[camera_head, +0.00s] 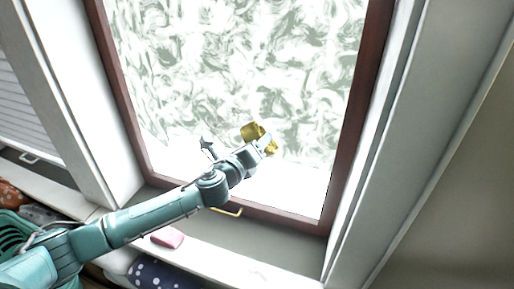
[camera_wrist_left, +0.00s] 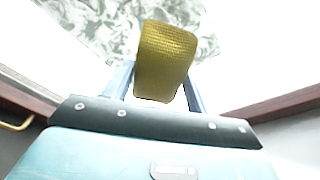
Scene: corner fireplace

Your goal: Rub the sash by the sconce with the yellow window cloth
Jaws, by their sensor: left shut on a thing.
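The sash (camera_head: 345,150) is a dark red-brown framed window with smeared grey-green marks over much of its glass (camera_head: 235,65). The lower part of the pane looks clear and bright. My left gripper (camera_head: 266,145) is shut on the yellow cloth (camera_head: 254,132) in front of the lower pane. In the left wrist view the cloth (camera_wrist_left: 166,58) stands up between the two fingers (camera_wrist_left: 158,88). I cannot tell whether it touches the glass. No sconce shows. My right gripper is not in view.
A pink block (camera_head: 167,237) lies on the white sill below the window. A brass handle (camera_head: 227,211) is at the sash's bottom edge. A green basket (camera_head: 14,232) and a dark polka-dot item (camera_head: 160,275) are at lower left.

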